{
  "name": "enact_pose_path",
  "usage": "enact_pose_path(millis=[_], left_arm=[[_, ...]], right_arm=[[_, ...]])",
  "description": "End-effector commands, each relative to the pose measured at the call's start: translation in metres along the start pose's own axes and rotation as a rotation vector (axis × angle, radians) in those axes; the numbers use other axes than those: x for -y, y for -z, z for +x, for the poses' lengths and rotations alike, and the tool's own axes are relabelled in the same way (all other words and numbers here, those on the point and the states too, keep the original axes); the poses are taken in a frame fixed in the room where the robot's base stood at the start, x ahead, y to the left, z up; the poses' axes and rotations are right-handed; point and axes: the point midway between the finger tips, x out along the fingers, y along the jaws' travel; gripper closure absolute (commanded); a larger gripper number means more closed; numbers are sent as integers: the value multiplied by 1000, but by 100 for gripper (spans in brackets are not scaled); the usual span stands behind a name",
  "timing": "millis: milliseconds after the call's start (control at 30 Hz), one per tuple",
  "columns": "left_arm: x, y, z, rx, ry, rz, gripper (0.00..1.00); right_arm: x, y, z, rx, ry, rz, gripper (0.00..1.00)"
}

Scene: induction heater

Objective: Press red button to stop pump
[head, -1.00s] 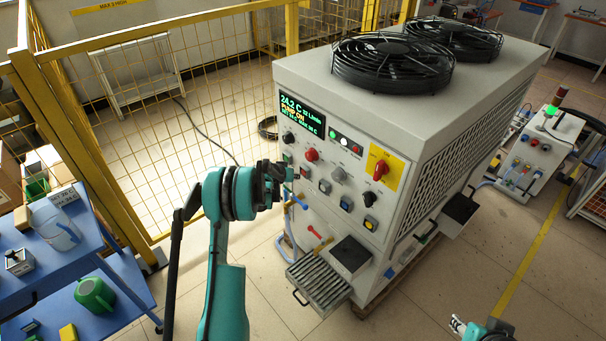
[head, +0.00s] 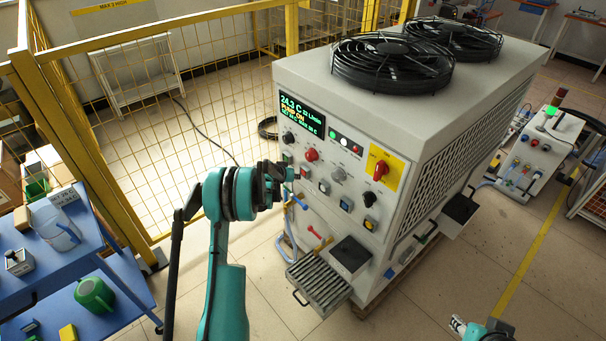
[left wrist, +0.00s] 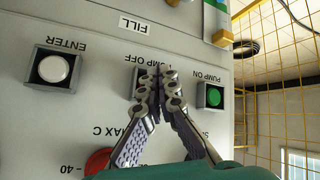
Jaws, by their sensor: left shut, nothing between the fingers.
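The grey machine's front panel (head: 330,165) carries a row of square push buttons. In the left wrist view the panel is upside down. My left gripper (left wrist: 166,76) is shut and empty there, its fingertips in front of the button under the PUMP OFF label (left wrist: 143,57). The fingers hide most of that button, and I cannot tell whether they touch it. The green PUMP ON button (left wrist: 214,96) is beside the fingers, and the white ENTER button (left wrist: 53,68) is farther left. In the head view the left gripper (head: 284,172) is at the panel's left side. The display (head: 302,115) reads PUMP ON.
A red knob (left wrist: 97,160) is near the fingers. A slatted tray (head: 320,282) juts out below the panel. Yellow mesh fencing (head: 150,140) stands behind. My right gripper (head: 458,325) shows at the bottom right.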

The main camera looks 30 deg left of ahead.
Motion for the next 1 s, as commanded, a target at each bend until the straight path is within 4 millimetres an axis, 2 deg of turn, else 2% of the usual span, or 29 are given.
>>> enact_pose_path(millis=[1000], left_arm=[[-4,5,6,0,0,0,100]], right_arm=[[0,-2,3,0,0,0,66]])
